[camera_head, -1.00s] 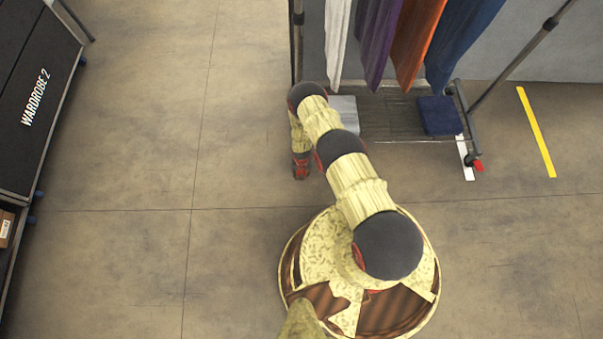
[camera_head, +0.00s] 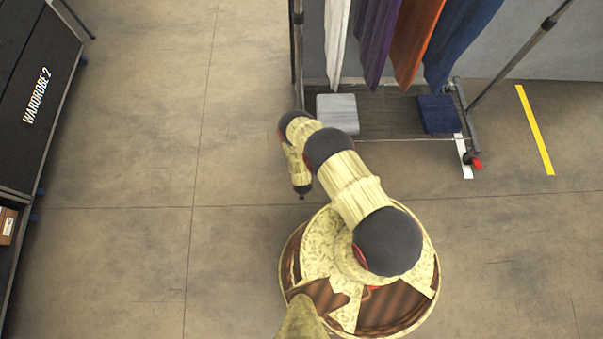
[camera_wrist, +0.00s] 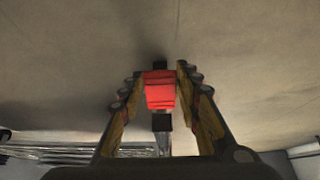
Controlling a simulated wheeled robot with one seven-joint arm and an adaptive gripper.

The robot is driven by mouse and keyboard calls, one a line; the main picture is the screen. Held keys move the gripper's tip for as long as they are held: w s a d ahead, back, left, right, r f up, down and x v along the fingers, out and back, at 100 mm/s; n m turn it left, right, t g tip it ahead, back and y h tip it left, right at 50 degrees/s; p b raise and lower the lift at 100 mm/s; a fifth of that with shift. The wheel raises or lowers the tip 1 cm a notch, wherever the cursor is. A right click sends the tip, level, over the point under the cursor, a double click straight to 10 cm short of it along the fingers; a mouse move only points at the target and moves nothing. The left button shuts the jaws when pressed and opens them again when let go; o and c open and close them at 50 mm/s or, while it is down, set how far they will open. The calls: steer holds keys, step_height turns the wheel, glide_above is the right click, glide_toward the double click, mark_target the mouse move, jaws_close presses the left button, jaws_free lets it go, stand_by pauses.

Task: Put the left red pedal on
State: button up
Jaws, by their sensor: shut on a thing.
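In the wrist view, my gripper (camera_wrist: 161,72) is shut on the red pedal (camera_wrist: 160,92), a small red block between its two fingers. A dark stem-like part lies just below the block. In the head view, the far end of my arm is bent down in front of the left end of the clothes rack (camera_head: 388,132). The arm hides the rack's lower left corner and its wheel there, and the fingers cannot be made out. Another red pedal (camera_head: 477,164) shows at the rack's right wheel. Whether the held pedal is up or down cannot be told.
Several garments (camera_head: 415,40) hang from the rack. A grey folded cloth (camera_head: 337,113) and a navy one (camera_head: 438,114) lie on its shelf. A black case marked WARDROBE 2 (camera_head: 30,110) stands at left. A yellow floor strip (camera_head: 535,130) lies at right. The floor between is clear.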

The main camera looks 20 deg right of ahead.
steer(key=shift+o, duration=0.2)
steer(key=o, duration=1.2)
steer(key=shift+c, duration=0.2)
steer(key=shift+s+r, duration=0.1)
steer(key=v, duration=1.1)
steer(key=shift+s+r, duration=0.2)
steer(key=shift+r, duration=0.1)
steer(key=shift+a, duration=0.15)
